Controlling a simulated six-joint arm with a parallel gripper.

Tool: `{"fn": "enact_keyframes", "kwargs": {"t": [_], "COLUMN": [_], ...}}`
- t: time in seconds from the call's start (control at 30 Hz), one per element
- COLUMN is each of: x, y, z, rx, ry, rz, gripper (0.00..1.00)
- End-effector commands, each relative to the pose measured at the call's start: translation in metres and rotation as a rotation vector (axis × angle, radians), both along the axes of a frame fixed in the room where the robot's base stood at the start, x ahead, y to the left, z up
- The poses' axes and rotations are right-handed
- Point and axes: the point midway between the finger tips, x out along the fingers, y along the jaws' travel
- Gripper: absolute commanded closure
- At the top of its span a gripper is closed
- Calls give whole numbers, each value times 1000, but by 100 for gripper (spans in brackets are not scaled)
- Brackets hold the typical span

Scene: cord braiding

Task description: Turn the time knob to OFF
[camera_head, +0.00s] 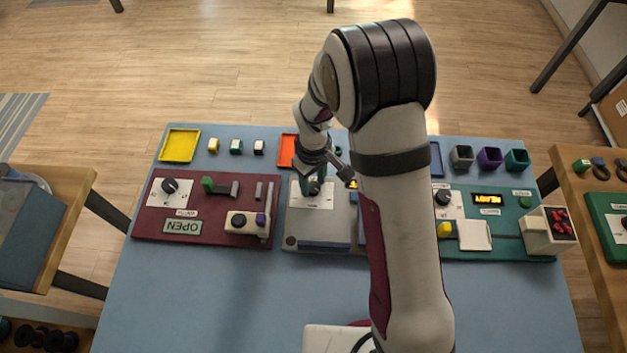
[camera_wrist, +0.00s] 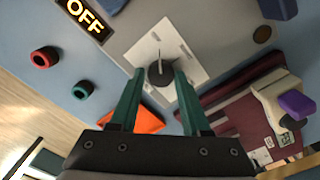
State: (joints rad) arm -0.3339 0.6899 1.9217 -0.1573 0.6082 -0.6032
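A dark round knob (camera_wrist: 160,73) with a pale pointer line sits on a white dial plate (camera_wrist: 172,50) on the grey middle panel (camera_wrist: 215,22). The knob also shows in the head view (camera_head: 315,188), partly behind my gripper. The plate's lettering is too small to read. A display (camera_wrist: 84,16) on the same panel reads OFF in the wrist view; my arm partly covers it in the head view. My gripper (camera_wrist: 160,76) points down at the knob with its two teal fingers apart, one on either side of it. Contact with the knob cannot be told.
A dark red panel (camera_head: 150,222) with another knob (camera_head: 169,186) and an OPEN display is on the left. A teal panel (camera_head: 510,252) with a further knob (camera_head: 442,197) is on the right. Trays and small cups line the back. The blue table front (camera_head: 200,310) is mostly clear.

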Motion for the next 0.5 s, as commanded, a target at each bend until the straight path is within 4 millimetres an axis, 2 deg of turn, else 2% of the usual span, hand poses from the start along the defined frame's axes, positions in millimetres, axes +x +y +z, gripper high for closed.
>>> {"fn": "enact_keyframes", "kwargs": {"t": [0.03,0.1,0.13,0.4,0.5], "x": [0,-1,-1,-1,-1], "y": [0,0,0,0,0], "z": [0,0,0,1,10], "rx": [-1,-1,-1,-1,0], "ry": [1,2,2,4,1], "rz": [-1,-1,-2,-3,-3], "gripper": [42,30,28,28,28]}}
